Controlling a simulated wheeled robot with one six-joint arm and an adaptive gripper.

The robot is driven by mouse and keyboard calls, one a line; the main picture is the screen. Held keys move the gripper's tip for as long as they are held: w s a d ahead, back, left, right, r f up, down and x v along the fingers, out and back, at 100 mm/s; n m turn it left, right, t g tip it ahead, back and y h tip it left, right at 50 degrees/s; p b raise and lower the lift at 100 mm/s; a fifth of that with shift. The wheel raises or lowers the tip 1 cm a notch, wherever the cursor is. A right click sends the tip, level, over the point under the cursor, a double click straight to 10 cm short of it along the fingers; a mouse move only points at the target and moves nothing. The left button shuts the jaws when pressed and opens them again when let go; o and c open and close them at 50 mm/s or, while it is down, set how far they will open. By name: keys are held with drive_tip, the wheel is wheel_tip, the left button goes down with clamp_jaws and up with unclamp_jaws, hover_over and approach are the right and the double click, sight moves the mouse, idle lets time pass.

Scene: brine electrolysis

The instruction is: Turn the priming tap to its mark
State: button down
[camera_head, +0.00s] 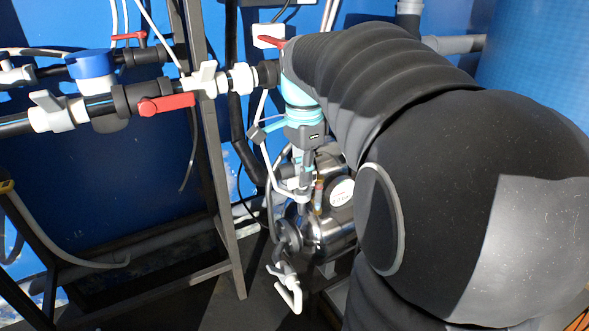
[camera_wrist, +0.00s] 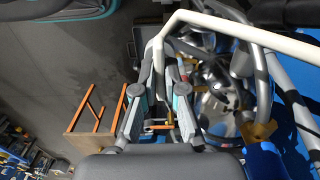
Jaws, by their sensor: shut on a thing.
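My gripper (camera_head: 304,182) points down beside the silver pump (camera_head: 325,238), under the cyan-banded wrist. In the wrist view my gripper (camera_wrist: 160,62) has its two fingers close together at the bent end of a white pipe (camera_wrist: 240,29). It is shut on a small part there, which I take to be the priming tap; the fingers mostly hide it. Its mark and exact angle cannot be made out. The pump also shows in the wrist view (camera_wrist: 217,103), right of the fingers.
A grey metal frame (camera_head: 222,190) stands left of my gripper. A white bent pipe (camera_head: 288,289) sticks out below the pump. Dark floor lies open at lower left of the pump.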

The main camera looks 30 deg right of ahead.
drive_tip(key=n+p, duration=0.2)
drive_tip(key=n, duration=0.1)
drive_tip(key=shift+r+n, duration=0.1)
drive_tip(key=shift+n, duration=0.3)
drive_tip(key=n+p, duration=0.2)
drive_tip(key=n, duration=0.3)
drive_tip(key=shift+p, duration=0.3)
drive_tip(key=n+p, duration=0.1)
drive_tip(key=n, duration=0.4)
drive_tip(key=shift+n+p, duration=0.75)
drive_tip(key=shift+n, duration=1.25)
drive_tip(key=c, duration=1.2)
unclamp_jaws()
drive_tip(key=shift+c, duration=0.2)
